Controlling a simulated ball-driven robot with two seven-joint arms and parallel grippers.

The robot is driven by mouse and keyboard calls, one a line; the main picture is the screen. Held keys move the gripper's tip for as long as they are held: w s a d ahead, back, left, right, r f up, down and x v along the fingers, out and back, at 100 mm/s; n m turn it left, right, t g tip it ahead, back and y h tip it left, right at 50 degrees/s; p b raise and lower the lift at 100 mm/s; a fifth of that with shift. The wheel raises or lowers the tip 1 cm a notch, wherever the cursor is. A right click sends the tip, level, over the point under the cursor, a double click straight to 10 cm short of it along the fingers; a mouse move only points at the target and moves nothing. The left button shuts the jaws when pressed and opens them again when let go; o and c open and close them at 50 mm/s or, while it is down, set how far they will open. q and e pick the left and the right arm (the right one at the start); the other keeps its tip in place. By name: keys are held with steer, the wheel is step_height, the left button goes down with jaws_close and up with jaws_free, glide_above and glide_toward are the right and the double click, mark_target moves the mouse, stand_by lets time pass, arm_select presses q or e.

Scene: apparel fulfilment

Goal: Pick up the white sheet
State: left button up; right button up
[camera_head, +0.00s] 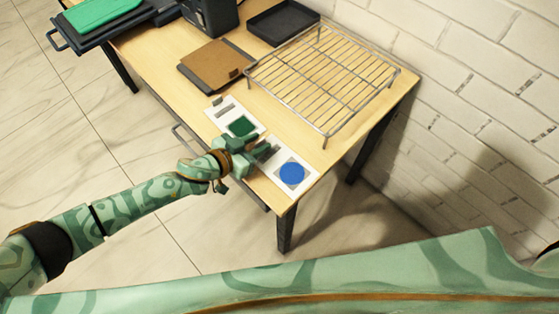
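Two white sheets lie flat along the front edge of the wooden table. One white sheet (222,120) bears a dark green square and a small grey bar. The other white sheet (307,179) bears a blue disc on a grey square. My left gripper (267,149) is low over the tabletop between the two printed marks and hides part of the sheets there. The fingers are small and dark in this view, and I cannot tell whether they are apart, shut, or touching a sheet. My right gripper is out of view.
A wire rack (325,72) stands at the table's back right. A brown clipboard-like board (215,62), a black tray (283,22) and a dark machine (210,14) are farther back. A green item (100,14) lies at the far left. A white brick wall is on the right.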

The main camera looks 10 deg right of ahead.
arm_select(q)
jaws_close()
steer(key=shift+r+p, duration=0.4)
steer(key=shift+r, duration=0.15)
step_height(320, 180, up, 3)
steer(key=shift+w+a+r+p, duration=0.1)
steer(key=shift+p, duration=0.95)
steer(key=w+a+r+p, duration=0.3)
steer(key=a+r, duration=0.5)
steer(key=a, duration=0.5)
steer(key=shift+w+a+r+p, duration=0.2)
steer(key=shift+w+r+p, duration=0.05)
steer(key=shift+r+p, duration=0.15)
